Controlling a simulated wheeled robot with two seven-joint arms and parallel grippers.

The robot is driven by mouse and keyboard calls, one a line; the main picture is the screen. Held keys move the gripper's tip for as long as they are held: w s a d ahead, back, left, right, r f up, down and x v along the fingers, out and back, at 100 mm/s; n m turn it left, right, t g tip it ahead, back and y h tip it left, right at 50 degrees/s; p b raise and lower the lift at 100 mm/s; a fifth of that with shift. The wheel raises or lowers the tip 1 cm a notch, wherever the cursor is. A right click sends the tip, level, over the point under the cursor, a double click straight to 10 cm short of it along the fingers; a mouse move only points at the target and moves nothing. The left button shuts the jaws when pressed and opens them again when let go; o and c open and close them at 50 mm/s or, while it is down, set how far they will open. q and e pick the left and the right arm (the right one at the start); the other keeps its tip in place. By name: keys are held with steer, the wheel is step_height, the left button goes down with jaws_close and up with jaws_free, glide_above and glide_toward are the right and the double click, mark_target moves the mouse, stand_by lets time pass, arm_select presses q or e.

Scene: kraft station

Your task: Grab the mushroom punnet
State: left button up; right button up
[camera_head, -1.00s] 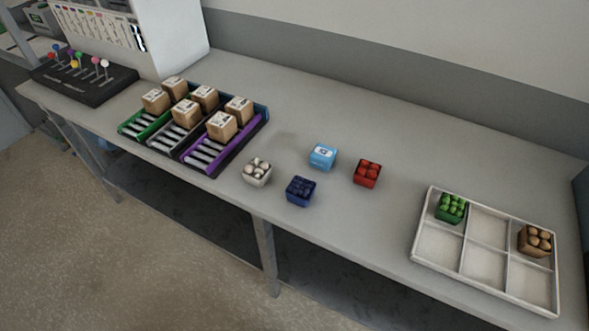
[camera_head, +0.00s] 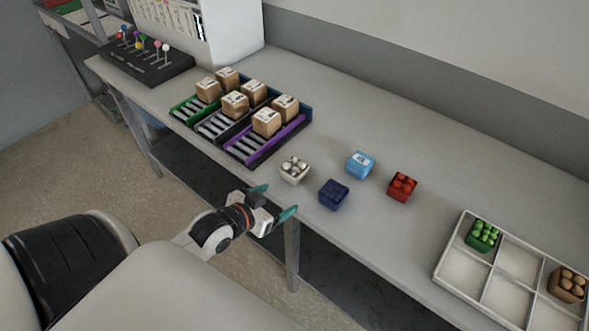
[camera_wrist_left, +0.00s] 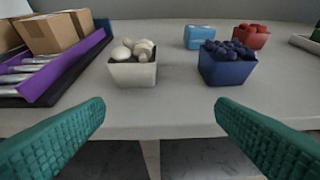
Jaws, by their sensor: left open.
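The mushroom punnet (camera_head: 294,170) is a small white tub of pale mushrooms near the front edge of the table, right of the purple-railed rack. It also shows in the left wrist view (camera_wrist_left: 133,70), upright and a little left of centre, beyond my fingertips. My left gripper (camera_head: 274,201) has green fingers and is open and empty, in front of the table's edge and apart from the punnet. Its two fingers also show in the left wrist view (camera_wrist_left: 160,112), spread wide at the lower left and lower right. My right gripper is not in view.
A blueberry punnet (camera_head: 333,195) stands close to the right of the mushrooms. Behind are a light blue box (camera_head: 360,164) and a red punnet (camera_head: 402,186). A rack (camera_head: 245,150) with several cartons is to the left. A white tray (camera_head: 467,269) is at the right.

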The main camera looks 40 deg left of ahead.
mark_target(287, 173)
arm_select(q)
steer(key=w+a, duration=0.1)
steer(key=w, duration=0.1)
steer(key=w+t, duration=0.1)
steer(key=w, duration=0.2)
steer(key=w+a+t+p, duration=0.1)
steer(key=w, duration=0.1)
steer(key=shift+w+a+r, duration=0.15)
steer(key=shift+w+a, duration=0.1)
steer(key=shift+a, duration=0.1)
steer(key=shift+w+f, duration=0.2)
steer(key=shift+w, duration=0.35)
steer(key=shift+w+d, duration=0.1)
steer(key=shift+w, duration=0.1)
steer(key=shift+p+x, duration=0.75)
steer(key=shift+x, duration=1.65)
steer(key=shift+s, duration=0.15)
steer(key=c, duration=1.1)
